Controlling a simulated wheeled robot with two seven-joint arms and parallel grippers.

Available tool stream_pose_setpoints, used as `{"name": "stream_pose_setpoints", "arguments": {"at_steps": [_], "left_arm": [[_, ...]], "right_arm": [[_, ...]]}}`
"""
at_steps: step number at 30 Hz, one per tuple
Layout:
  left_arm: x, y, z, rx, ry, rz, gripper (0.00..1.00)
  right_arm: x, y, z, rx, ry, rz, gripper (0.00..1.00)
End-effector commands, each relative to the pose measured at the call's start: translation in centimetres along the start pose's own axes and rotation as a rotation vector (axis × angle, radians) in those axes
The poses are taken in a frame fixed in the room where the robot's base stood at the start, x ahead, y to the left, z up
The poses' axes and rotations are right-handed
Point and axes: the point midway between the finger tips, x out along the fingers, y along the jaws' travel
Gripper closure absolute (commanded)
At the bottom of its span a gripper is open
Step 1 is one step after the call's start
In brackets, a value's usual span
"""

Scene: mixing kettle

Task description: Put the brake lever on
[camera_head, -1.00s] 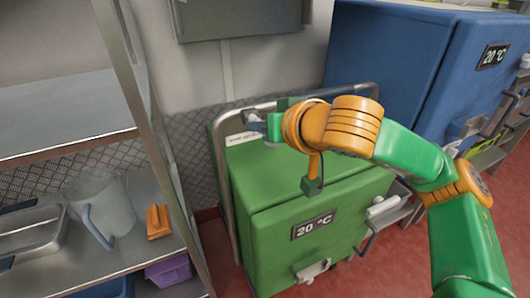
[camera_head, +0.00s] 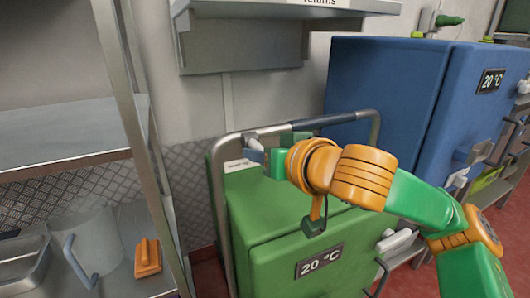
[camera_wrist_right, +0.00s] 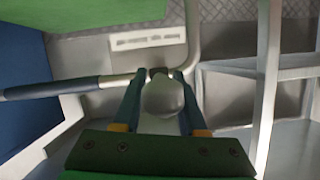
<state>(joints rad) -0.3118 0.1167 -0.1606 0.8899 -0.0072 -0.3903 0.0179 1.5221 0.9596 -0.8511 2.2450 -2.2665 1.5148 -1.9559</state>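A grey-white lever (camera_head: 250,139) sits at the left end of the bent metal handle (camera_head: 217,172) of the green cabinet (camera_head: 290,205). My right gripper (camera_head: 268,151) is at this lever, above the cabinet's back left corner. In the right wrist view, a pale rounded piece (camera_wrist_right: 162,98), apparently the lever, stands between the two fingers of my right gripper (camera_wrist_right: 158,76). It nearly fills the gap; whether the fingers press on it is unclear. The handle's dark blue grip (camera_head: 322,120) runs off to the right. My left gripper is not in view.
A metal shelf (camera_head: 75,155) at the left holds a clear jug (camera_head: 88,242) and an orange object (camera_head: 148,257). A blue cabinet (camera_head: 385,85) stands close on the right. A grey wall unit (camera_head: 245,45) hangs above. Red floor (camera_head: 400,278) shows at the lower right.

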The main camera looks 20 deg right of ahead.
Motion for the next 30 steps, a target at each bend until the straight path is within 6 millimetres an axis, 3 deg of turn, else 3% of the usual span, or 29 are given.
{"name": "stream_pose_setpoints", "arguments": {"at_steps": [9, 20, 30], "left_arm": [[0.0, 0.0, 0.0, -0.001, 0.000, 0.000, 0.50], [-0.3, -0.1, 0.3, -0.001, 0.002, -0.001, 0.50], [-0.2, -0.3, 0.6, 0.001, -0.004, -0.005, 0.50]], "right_arm": [[-0.1, 0.0, -0.1, 0.000, 0.002, -0.001, 0.47], [-6.5, -0.1, -0.1, -0.002, 0.003, -0.002, 0.47], [-7.0, -0.1, 0.0, -0.001, 0.000, -0.001, 0.47]]}}
